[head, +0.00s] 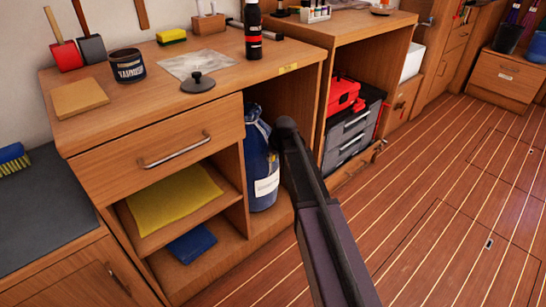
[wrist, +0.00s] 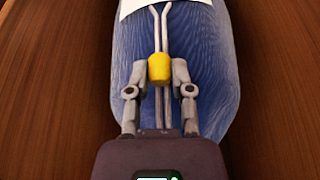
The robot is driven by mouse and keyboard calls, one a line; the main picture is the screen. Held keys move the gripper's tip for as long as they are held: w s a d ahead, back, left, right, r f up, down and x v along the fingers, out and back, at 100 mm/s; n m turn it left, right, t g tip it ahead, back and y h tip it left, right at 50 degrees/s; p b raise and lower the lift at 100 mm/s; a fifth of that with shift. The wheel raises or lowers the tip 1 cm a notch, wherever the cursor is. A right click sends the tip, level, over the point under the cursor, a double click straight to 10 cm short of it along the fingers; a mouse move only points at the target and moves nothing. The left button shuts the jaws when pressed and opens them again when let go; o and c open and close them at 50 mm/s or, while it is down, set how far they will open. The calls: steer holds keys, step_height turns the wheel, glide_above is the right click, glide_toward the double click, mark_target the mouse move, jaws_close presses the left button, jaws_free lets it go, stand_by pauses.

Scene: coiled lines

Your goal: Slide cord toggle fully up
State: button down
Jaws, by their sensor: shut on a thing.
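A blue bag (head: 262,172) with a white label stands upright in the open bay of the wooden cabinet. It fills the middle of the wrist view (wrist: 215,80). A pale double cord (wrist: 163,35) runs along the bag. A yellow cord toggle (wrist: 160,69) sits around both strands; cord shows above and below it. My gripper (wrist: 165,73) is shut on the toggle, one finger at each side. In the head view my dark arm reaches to the bag's right edge, and my fingers and the toggle cannot be made out there.
Wooden cabinet walls stand on both sides of the bag. A shelf with a yellow cloth (head: 172,203) is left of it. A black and grey toolbox (head: 350,138) stands in the bay to the right. The plank floor (head: 450,200) in front is clear.

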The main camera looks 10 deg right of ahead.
steer(key=shift+r+p, duration=0.95)
steer(key=shift+r, duration=0.3)
steer(key=shift+c, duration=2.4)
jaws_free()
steer(key=shift+f, duration=0.2)
